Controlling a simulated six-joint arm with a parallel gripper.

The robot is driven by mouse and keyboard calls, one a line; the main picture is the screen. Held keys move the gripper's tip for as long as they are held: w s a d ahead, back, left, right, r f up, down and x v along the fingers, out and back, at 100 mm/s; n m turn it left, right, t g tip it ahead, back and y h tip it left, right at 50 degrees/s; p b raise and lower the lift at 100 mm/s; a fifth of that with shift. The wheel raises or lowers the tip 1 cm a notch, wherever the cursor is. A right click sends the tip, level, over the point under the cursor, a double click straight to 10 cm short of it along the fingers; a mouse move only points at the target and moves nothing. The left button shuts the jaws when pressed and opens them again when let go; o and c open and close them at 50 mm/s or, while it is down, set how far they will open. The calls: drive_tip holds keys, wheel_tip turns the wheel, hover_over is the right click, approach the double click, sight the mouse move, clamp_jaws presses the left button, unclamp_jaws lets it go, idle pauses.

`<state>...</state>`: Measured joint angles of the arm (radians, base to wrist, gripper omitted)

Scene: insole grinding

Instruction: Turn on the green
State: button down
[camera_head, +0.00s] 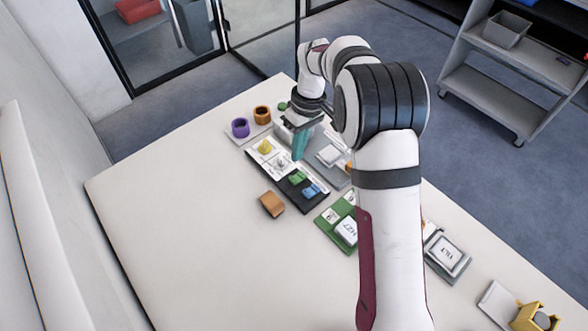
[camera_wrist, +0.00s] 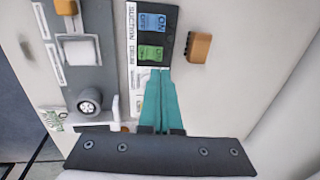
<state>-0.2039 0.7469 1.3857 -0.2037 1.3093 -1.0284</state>
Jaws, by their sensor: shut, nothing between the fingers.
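The green switch (camera_wrist: 151,52) is a rocker with ON and OFF markings, beside the DRUM label on a dark panel. It also shows in the head view (camera_head: 298,177). Which side of the rocker is pressed is too small to tell. My gripper (camera_wrist: 161,72) has teal fingers, shut together and empty. In the wrist view the fingertips are just below the green switch, near its lower edge; I cannot tell whether they touch the panel. In the head view my gripper (camera_head: 298,155) is above the panel, behind the green switch.
A blue switch (camera_wrist: 152,21) sits next to the green one, beside the SUCTION label. A brown block (camera_wrist: 199,47) lies beside the panel. The near left table (camera_head: 170,200) is clear.

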sight(292, 179)
drive_tip(key=f, duration=0.5)
drive_tip(key=s+f, duration=0.1)
drive_tip(key=f, duration=0.1)
drive_tip(key=shift+a+f, duration=0.15)
drive_tip(key=shift+a, duration=0.25)
drive_tip(key=shift+s+a+f, duration=0.1)
drive_tip(key=shift+a+f, duration=0.05)
drive_tip(key=shift+f, duration=0.1)
